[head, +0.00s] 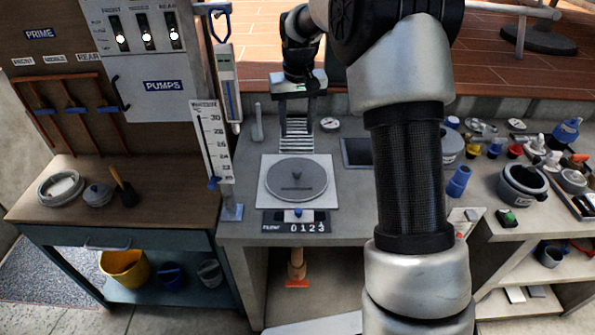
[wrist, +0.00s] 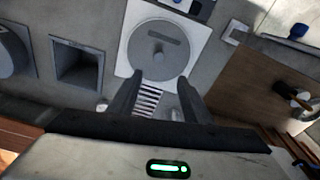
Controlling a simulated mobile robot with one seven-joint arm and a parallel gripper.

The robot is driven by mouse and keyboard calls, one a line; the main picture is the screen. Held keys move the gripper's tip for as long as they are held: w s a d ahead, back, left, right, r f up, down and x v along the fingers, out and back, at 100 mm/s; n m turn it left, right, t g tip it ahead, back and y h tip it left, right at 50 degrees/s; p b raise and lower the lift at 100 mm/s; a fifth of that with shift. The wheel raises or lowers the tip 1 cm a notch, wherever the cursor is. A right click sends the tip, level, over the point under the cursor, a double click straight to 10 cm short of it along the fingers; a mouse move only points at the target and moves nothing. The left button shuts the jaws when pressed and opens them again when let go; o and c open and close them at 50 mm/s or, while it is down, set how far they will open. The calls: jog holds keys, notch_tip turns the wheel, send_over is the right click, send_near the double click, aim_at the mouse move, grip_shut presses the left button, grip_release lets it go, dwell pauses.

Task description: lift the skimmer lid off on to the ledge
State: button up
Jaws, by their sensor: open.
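The skimmer lid (head: 296,181) is a round grey disc with a small knob at its middle. It lies flat in a pale square frame (head: 323,203) on the concrete ledge (head: 245,180). The lid also shows in the wrist view (wrist: 159,50), ahead of the fingers. My gripper (head: 297,97) is behind the lid in the head view, above the slatted grate. In the wrist view my gripper (wrist: 160,95) is open, with its two dark fingers apart and nothing between them. The fingers are apart from the lid.
A slatted grate (head: 296,137) and a dark square opening (head: 356,152) lie behind the lid. A thermometer board (head: 212,140) stands at the left. Cups and pots, including a grey pot (head: 523,187), crowd the right side.

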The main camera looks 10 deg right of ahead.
jog(key=f, duration=0.1)
send_over(297, 170)
jog(key=f, duration=0.7)
jog(key=s+f, duration=0.1)
jog(key=f, duration=0.3)
jog(key=shift+a+p, duration=0.25)
jog(key=shift+p, duration=0.1)
jog(key=shift+w+d+f+p, duration=0.1)
jog(key=shift+w+f+p, duration=0.05)
jog(key=shift+f, duration=0.8)
jog(key=shift+w+d+f+p, duration=0.1)
jog(key=shift+f+p, duration=0.05)
jog(key=shift+f, duration=0.85)
jog(key=shift+w+f+p, duration=0.15)
jog(key=shift+f, duration=0.8)
jog(key=shift+r, duration=0.1)
grip_shut()
